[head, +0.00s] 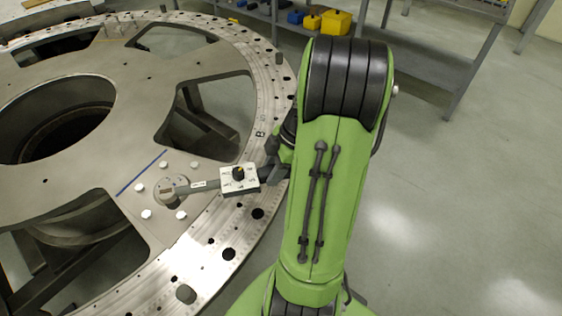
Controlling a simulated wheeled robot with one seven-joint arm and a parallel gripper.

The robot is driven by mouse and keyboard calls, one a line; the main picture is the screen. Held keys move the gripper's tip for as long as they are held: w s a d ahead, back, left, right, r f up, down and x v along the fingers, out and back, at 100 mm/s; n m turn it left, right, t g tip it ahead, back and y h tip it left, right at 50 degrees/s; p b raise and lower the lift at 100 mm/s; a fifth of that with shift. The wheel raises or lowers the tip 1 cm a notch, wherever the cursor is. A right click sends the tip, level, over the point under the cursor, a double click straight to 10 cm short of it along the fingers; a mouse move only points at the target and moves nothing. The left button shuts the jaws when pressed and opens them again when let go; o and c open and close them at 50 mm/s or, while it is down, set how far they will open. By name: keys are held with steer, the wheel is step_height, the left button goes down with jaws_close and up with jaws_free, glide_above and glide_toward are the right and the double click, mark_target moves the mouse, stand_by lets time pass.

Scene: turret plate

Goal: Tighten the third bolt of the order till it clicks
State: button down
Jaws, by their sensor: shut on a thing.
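A wrench (205,184) with a white dial box (239,180) lies across the rim of the large metal turret plate (65,178). My gripper (274,170) is shut on the wrench's handle end at the right; the green arm hides part of the jaws. The wrench's round grey head end (172,188) is at the left, amid a ring of pale bolt heads. These include an upper left bolt (165,163), an upper right bolt (193,165), a left bolt (140,188), a lower left bolt (146,213) and a lower right bolt (182,215). I cannot tell whether the head sits on a bolt.
A blue line (142,172) runs beside the bolts. The plate has large openings (210,115) and holes along its rim. A shelf (425,70) with yellow boxes (336,22) stands behind. The floor (450,200) on the right is clear.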

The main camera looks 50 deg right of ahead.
steer(key=shift+a+f+b, duration=0.2)
steer(key=shift+f+b, duration=0.4)
steer(key=shift+f, duration=0.1)
step_height(320, 180, down, 4)
steer(key=b, duration=0.3)
steer(key=shift+d, duration=0.1)
steer(key=shift+s+d, duration=0.15)
steer(key=shift+f+b, duration=0.65)
steer(key=shift+b, duration=0.55)
stand_by(1.3)
stand_by(0.4)
steer(key=shift+s+a+m+t+h+b, duration=0.4)
steer(key=shift+s+a+m+b, duration=0.75)
steer(key=shift+s+a, duration=0.7)
steer(key=shift+s, duration=0.1)
